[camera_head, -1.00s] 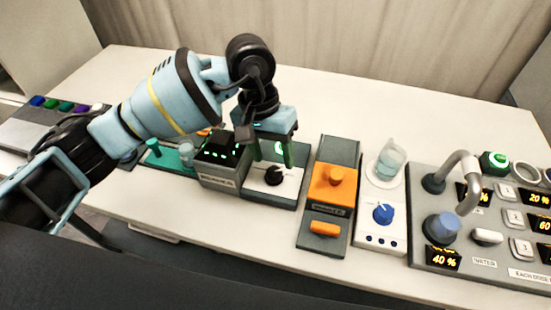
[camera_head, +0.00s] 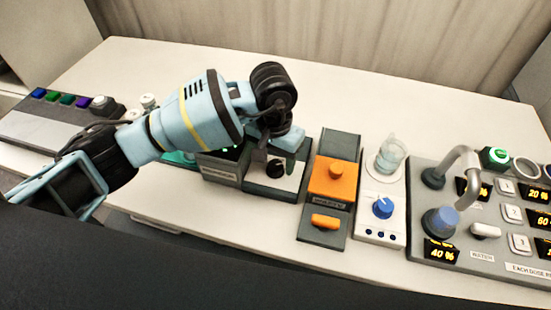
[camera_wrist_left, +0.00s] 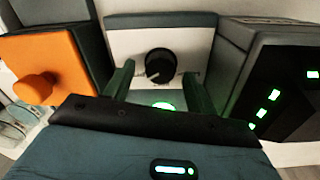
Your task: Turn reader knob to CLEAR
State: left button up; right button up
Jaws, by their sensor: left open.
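The reader knob is a black round knob (camera_head: 276,168) on a white panel of a dark unit in the middle of the table. In the left wrist view the knob (camera_wrist_left: 160,65) faces me, with a pale pointer mark toward the lower left; the lettering around it is too small to read. My left gripper (camera_head: 277,158) is over this unit. In the wrist view its two dark green fingers (camera_wrist_left: 157,80) are apart, one at each side of the knob and short of it, with nothing between them. My right gripper is not in view.
An orange block unit (camera_head: 331,178) stands close on the right, then a white unit with a blue knob (camera_head: 382,207) and a glass beaker (camera_head: 391,153). A dark box with green lights (camera_wrist_left: 285,95) stands close on the other side. The table behind is clear.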

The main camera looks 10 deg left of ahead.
pick_arm(q)
jog(key=shift+f, duration=0.35)
jog(key=c, duration=1)
